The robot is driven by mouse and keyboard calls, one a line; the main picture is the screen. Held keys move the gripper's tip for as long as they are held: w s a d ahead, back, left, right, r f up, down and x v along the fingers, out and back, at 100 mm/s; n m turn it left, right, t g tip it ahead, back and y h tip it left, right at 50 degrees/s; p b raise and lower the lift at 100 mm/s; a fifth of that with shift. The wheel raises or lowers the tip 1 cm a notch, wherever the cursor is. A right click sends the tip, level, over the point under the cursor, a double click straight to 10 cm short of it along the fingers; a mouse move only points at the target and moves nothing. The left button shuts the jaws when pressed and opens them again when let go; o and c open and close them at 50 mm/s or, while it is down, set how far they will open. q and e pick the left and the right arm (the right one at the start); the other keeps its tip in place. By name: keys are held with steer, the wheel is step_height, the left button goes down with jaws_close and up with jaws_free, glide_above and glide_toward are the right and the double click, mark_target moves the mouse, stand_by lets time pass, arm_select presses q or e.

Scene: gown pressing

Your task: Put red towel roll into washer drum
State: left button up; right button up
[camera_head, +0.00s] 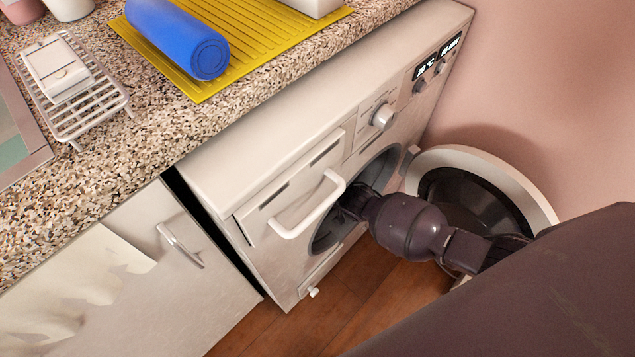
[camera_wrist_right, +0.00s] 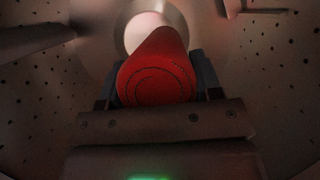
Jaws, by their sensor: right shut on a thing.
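The washer (camera_head: 300,180) stands under the counter with its round door (camera_head: 535,190) swung open to the right. My right arm reaches through the door opening, and in the head view its gripper is hidden inside. In the right wrist view the red towel roll (camera_wrist_right: 158,82) sits between the two fingers of my right gripper (camera_wrist_right: 158,80), which is shut on it. The perforated drum wall (camera_wrist_right: 270,70) surrounds the roll, with a pale round centre on the back wall behind it. I cannot tell whether the roll touches the drum. My left gripper is not in view.
A blue roll (camera_head: 180,38) lies on a yellow mat (camera_head: 250,55) on the speckled counter (camera_head: 95,190). A white rack (camera_head: 75,95) with a pale block stands by the sink at left. Drum paddles (camera_wrist_right: 35,38) jut inward. A pink wall stands at right.

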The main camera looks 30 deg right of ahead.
steer(key=shift+w+a+r, duration=0.1)
steer(key=shift+w, duration=0.15)
steer(key=o, duration=1.2)
steer(key=shift+c, duration=0.2)
steer(key=shift+s, duration=0.1)
steer(key=shift+s+r, duration=0.1)
steer(key=shift+s, duration=0.05)
steer(key=p+v, duration=0.1)
steer(key=v, duration=0.2)
steer(key=shift+r+p, duration=0.3)
steer(key=shift+p, duration=0.05)
arm_select(q)
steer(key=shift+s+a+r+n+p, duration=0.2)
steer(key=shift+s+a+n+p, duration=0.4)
steer(key=shift+p, duration=0.35)
arm_select(e)
steer(key=v, duration=0.7)
steer(key=shift+f, duration=0.3)
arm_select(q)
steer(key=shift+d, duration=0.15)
arm_select(e)
steer(key=shift+s, duration=0.15)
